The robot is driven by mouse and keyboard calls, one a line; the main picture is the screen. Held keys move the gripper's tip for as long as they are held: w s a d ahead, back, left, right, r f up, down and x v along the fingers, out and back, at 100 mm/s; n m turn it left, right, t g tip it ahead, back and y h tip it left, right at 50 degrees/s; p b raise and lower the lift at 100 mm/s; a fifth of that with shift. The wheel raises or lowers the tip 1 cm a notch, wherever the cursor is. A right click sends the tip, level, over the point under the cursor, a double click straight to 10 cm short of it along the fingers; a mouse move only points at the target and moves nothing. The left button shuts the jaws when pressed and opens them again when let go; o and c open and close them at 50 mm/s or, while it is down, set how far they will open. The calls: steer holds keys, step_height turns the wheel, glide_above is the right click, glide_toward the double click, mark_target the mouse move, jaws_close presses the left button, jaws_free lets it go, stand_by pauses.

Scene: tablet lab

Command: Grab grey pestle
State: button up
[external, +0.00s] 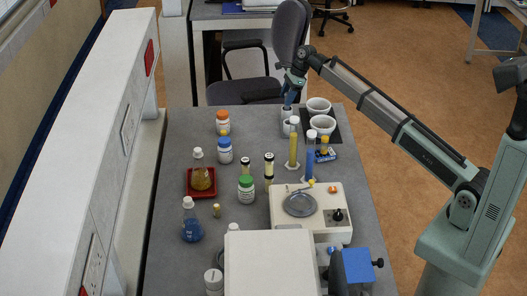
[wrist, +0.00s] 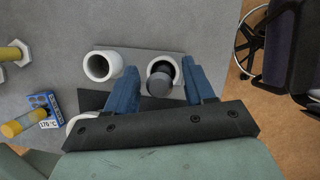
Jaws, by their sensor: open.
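The grey pestle (wrist: 158,84) shows in the wrist view as a dark grey rounded end at the mouth of a white cup-like holder (wrist: 150,67). My gripper (wrist: 163,80) is open, with one blue finger on each side of the pestle and visible gaps to it. In the external view my gripper (external: 288,100) is at the far end of the table, above a white holder (external: 287,116). The pestle cannot be made out in the external view, and how deep it sits in the holder is hidden.
A second white holder (wrist: 102,67) stands close by on the left in the wrist view. White bowls (external: 318,105) sit on a dark mat to the right. A yellow cylinder (external: 294,150), a blue cylinder (external: 310,155) and a small blue box (external: 326,156) stand nearer the camera.

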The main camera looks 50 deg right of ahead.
steer(key=shift+x, duration=0.85)
steer(key=shift+c, duration=0.3)
jaws_close()
